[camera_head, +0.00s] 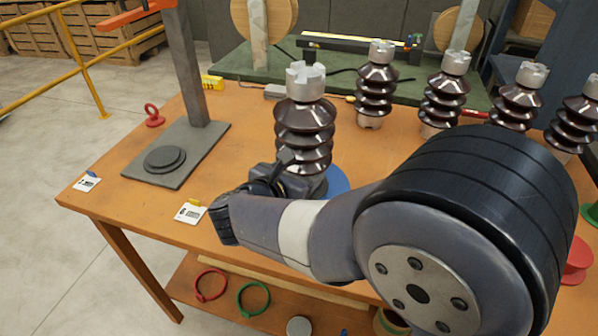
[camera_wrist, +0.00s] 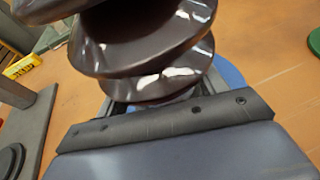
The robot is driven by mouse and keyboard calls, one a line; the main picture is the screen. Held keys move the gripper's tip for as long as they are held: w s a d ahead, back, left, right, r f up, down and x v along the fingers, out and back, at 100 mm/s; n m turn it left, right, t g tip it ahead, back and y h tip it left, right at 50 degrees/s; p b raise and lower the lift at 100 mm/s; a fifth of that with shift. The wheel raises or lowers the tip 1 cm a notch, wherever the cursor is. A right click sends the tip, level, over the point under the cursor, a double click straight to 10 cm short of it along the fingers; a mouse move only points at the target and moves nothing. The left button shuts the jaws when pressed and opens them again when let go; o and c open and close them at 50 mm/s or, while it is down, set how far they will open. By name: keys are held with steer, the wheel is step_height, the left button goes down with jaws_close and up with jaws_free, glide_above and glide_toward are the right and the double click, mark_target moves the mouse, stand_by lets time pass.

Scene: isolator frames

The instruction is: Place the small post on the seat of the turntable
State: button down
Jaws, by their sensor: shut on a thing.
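A dark brown ribbed post (camera_head: 304,125) with a grey notched top stands upright near the middle of the bench. It fills the top of the wrist view (camera_wrist: 145,45). My gripper (camera_head: 292,178) is shut on its lower end. A blue disc (camera_head: 337,181) shows behind and below the post's foot, and also in the wrist view (camera_wrist: 228,72). The foot is hidden, so I cannot tell whether it touches the disc. At the left, a grey plate (camera_head: 195,148) with an upright column carries a dark round stepped seat (camera_head: 165,158), which is empty.
Several similar posts, one of them here (camera_head: 376,85), stand in a row at the back right. White label cards (camera_head: 190,213) lie along the front edge. Bare bench separates the held post and the plate. A yellow rail (camera_head: 80,65) is left.

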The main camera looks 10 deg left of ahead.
steer(key=shift+c, duration=1.2)
jaws_free()
steer(key=shift+s+d+f, duration=0.15)
steer(key=shift+s+f, duration=0.05)
steer(key=shift+f, duration=0.7)
steer(key=shift+r, duration=0.15)
steer(key=shift+w+r+p, duration=0.1)
steer(key=shift+r+p, duration=0.5)
steer(key=shift+p, duration=0.4)
steer(key=v, duration=1.2)
steer(key=shift+r, duration=0.3)
steer(key=shift+w, duration=0.15)
